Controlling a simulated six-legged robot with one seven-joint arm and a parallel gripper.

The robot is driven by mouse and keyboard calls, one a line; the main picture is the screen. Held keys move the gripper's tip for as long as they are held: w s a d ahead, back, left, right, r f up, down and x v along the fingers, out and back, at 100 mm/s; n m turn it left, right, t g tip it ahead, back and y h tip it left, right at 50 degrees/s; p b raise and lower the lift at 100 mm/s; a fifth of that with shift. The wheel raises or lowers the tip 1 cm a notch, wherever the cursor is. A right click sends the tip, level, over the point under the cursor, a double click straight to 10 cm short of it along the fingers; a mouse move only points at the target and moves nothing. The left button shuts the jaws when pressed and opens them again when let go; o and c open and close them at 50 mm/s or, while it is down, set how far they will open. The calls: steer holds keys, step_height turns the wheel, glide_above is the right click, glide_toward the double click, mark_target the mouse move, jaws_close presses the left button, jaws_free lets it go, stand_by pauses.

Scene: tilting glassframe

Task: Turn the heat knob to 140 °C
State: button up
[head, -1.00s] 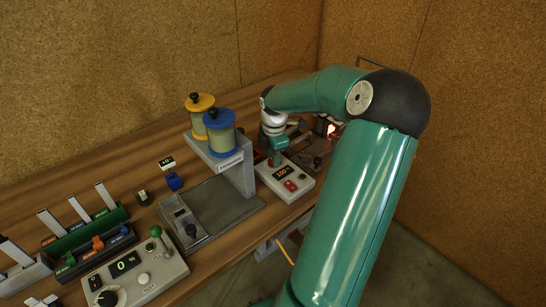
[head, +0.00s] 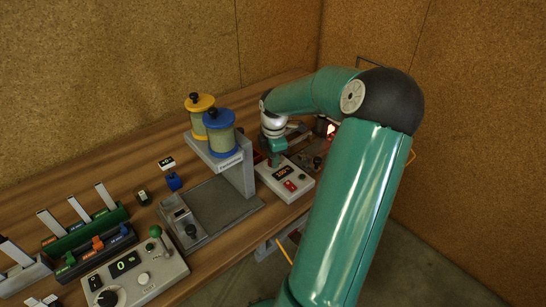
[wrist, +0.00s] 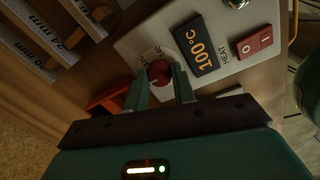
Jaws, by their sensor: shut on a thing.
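The heat knob (wrist: 159,73) is round and red, on a pale control box (head: 300,192). In the wrist view my gripper (wrist: 160,80) has a finger on each side of the knob and is shut on it. The orange display (wrist: 202,44) beside the knob reads 100 °C, with the label HEAT under it. Dial marks show around the knob, partly hidden by the fingers. In the head view my gripper (head: 276,157) is over the left back end of the box, and the knob is hidden there.
A red rocker switch (wrist: 254,41) marked O and I sits beside the display. A grey stand with yellow (head: 200,104) and blue (head: 220,130) spools is left of the box. A panel reading 0 % (head: 124,263) is at the front left. Something glows orange (head: 331,129) behind my arm.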

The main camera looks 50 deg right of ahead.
steer(key=m, duration=0.6)
steer(key=shift+w+a, duration=0.1)
steer(key=m, duration=0.6)
steer(key=shift+m+g, duration=0.3)
steer(key=shift+m, duration=0.1)
steer(key=m, duration=0.5)
steer(key=shift+w+m, duration=0.1)
steer(key=shift+m, duration=0.2)
steer(key=m, duration=0.4)
steer(key=shift+m, duration=0.3)
steer(key=shift+g, duration=0.3)
steer(key=o, duration=0.7)
